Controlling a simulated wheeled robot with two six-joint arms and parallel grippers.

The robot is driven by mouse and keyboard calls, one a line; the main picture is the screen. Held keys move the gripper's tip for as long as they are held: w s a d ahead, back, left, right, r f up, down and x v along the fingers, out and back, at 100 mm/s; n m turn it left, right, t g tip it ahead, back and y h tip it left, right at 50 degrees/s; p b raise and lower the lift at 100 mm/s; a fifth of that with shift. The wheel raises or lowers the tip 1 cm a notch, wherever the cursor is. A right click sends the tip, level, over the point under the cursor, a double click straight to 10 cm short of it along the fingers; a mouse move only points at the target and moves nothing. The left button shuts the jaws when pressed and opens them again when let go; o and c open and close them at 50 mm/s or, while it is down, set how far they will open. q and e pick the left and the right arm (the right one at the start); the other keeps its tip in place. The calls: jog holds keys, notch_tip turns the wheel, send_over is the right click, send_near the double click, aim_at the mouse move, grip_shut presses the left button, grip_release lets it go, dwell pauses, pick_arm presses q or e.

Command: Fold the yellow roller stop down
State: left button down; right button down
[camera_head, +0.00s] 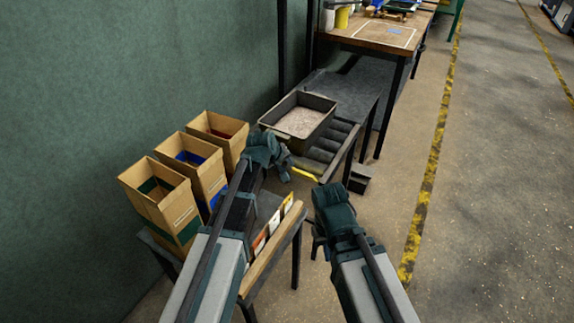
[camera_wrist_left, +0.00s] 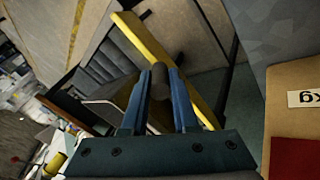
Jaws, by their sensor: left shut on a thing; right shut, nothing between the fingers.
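The yellow roller stop (camera_head: 306,174) shows as a short yellow strip at the near end of the grey rollers. In the left wrist view it is a long slanted yellow bar (camera_wrist_left: 155,48) just beyond the fingers. My left gripper (camera_head: 286,174) is at the stop's left end. In its wrist view, the blue fingers (camera_wrist_left: 158,100) are shut on a dark round grip (camera_wrist_left: 159,82) in front of the yellow bar. How the grip joins the bar is hidden. My right gripper (camera_head: 317,248) is shut and empty, to the right of the small table.
A dark tray of grain (camera_head: 300,122) sits behind the rollers (camera_head: 331,147). Several cardboard boxes (camera_head: 160,200) stand at left beside the green wall. A small dark bin (camera_head: 359,180) is right of the rollers.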

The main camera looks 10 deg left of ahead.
dwell(0.3)
pick_arm(q)
jog(key=c, duration=0.7)
grip_release()
jog(key=shift+r, duration=0.1)
jog(key=p+v, duration=1.1)
jog(key=v, duration=0.2)
jog(key=shift+s+a+r, duration=0.15)
jog(key=shift+s, duration=0.15)
